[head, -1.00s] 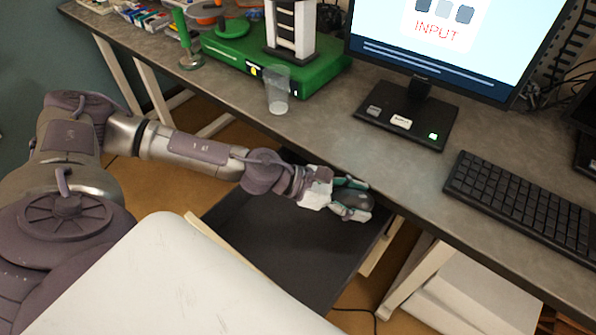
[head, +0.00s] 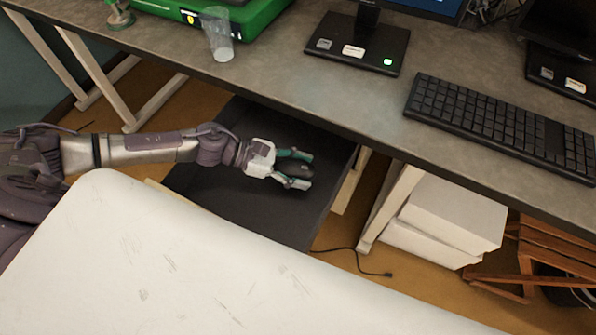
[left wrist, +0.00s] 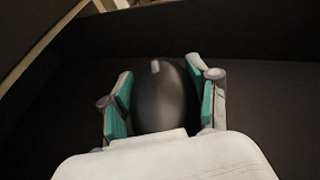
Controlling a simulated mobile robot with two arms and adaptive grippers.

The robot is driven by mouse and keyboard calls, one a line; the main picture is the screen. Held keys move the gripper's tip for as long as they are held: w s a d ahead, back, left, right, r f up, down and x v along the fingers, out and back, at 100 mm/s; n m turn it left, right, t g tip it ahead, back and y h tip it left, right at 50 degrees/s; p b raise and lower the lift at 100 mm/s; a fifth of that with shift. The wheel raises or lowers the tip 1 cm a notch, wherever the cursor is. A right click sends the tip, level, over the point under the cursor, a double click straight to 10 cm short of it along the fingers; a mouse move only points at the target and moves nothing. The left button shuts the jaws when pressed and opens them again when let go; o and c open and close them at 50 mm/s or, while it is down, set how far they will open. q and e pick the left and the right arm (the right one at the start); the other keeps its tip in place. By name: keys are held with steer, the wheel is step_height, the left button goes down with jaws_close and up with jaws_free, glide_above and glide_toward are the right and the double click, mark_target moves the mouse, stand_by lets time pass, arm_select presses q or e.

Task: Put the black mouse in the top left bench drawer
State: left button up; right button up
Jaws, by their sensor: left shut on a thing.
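The black mouse (head: 294,168) is between the fingers of my left gripper (head: 297,170), which is shut on it. The left wrist view shows the mouse (left wrist: 160,98) with a teal-padded finger on each side. The open bench drawer (head: 225,185) is a dark tray sticking out from under the bench top. My left gripper holds the mouse over the drawer's dark floor, inside its outline. I cannot tell whether the mouse touches the floor. My right gripper is not in view.
The grey bench top (head: 300,90) lies just behind the drawer. It bears a clear cup (head: 218,35), a black keyboard (head: 500,125) and a monitor stand (head: 358,42). White boxes (head: 452,215) and a wooden stool (head: 520,262) are under the bench at right. A cable (head: 350,255) lies on the floor.

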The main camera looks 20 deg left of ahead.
mark_target(301, 178)
arm_select(q)
step_height(301, 178, down, 4)
steer(key=shift+r, duration=0.25)
steer(key=shift+f, duration=0.1)
steer(key=o, duration=0.7)
steer(key=shift+f+b, duration=0.1)
steer(key=shift+b, duration=0.2)
steer(key=o, duration=0.5)
